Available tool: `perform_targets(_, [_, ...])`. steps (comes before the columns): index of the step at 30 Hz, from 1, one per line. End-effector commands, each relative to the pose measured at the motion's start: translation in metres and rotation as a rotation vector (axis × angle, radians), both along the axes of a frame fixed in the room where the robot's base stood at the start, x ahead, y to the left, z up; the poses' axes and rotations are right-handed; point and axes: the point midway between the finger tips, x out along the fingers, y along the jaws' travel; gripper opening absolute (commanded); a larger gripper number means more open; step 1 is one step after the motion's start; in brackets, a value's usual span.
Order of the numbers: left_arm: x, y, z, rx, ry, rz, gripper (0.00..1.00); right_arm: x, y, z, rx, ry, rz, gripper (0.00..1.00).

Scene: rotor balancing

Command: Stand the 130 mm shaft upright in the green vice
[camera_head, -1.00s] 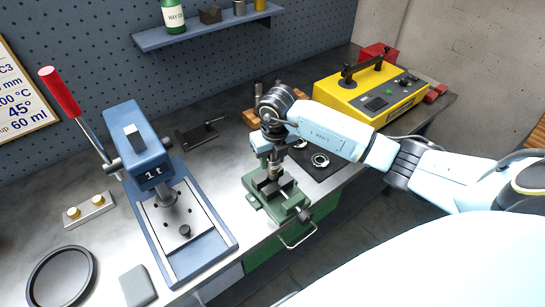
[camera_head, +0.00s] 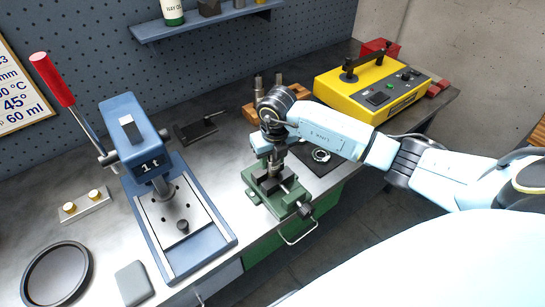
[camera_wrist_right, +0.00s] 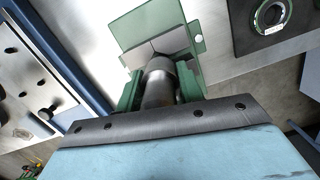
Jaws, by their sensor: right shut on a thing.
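The green vice (camera_head: 262,201) stands near the bench's front edge, its dark jaws facing up; its green body also shows in the wrist view (camera_wrist_right: 149,20). My right gripper (camera_head: 273,152) is directly above it and shut on the metal shaft (camera_head: 275,167). The shaft is roughly upright, its lower end at the vice jaws; I cannot tell how deep it sits between them. In the wrist view the stepped grey shaft (camera_wrist_right: 159,85) runs from my gripper toward the jaws. Its upper part is hidden by the gripper. My left gripper is not in view.
The blue press (camera_head: 136,135) with a red-handled lever stands left of the vice. A yellow balancing unit (camera_head: 350,97) is at the back right. A dark mat (camera_head: 318,166) with a ring lies right of the gripper. Some bench between press and vice is clear.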

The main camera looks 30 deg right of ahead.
Motion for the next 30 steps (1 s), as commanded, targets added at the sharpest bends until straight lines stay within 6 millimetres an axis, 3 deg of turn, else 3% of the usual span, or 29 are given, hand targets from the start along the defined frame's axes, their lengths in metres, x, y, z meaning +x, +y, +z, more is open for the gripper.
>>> perform_targets(26, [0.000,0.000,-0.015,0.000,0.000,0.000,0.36,0.001,0.000,-0.018,0.001,-0.005,-0.001,0.08])
perform_targets(27, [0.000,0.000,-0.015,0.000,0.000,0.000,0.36,0.001,0.000,-0.018,0.001,-0.005,-0.001,0.40])
perform_targets(30, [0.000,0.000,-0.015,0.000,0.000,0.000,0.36,0.001,0.000,-0.018,0.001,-0.004,-0.001,0.53])
